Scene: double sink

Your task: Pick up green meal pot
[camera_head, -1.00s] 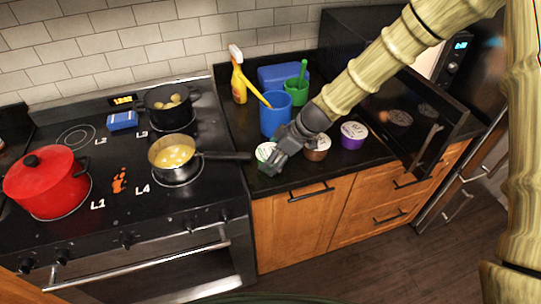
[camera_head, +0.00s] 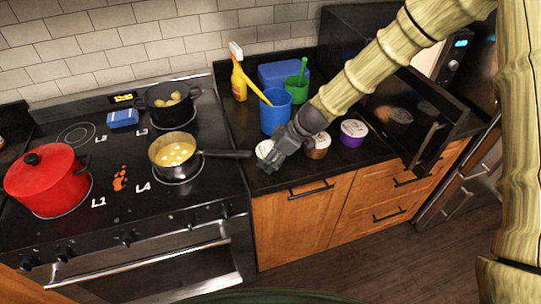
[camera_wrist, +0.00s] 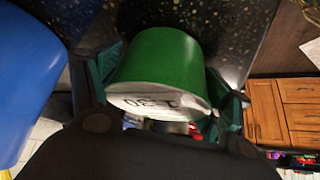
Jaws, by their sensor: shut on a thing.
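The green meal pot (camera_wrist: 165,62) fills the middle of the wrist view, with its pale printed lid (camera_wrist: 160,100) towards the camera. My gripper (camera_wrist: 172,85) has a finger on either side of the pot and is shut on it. In the head view my gripper (camera_head: 268,163) is at the front left of the counter. The pot's pale lid (camera_head: 263,149) shows there beside the fingers, and most of the pot is hidden. I cannot tell whether the pot touches the counter.
A brown pot (camera_head: 317,148) and a purple pot (camera_head: 352,135) stand to the right. A blue cup (camera_head: 275,117) stands behind my gripper, with a green cup (camera_head: 296,90) beyond. A saucepan handle (camera_head: 228,154) points at the counter from the stove. An open black door (camera_head: 425,115) is at right.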

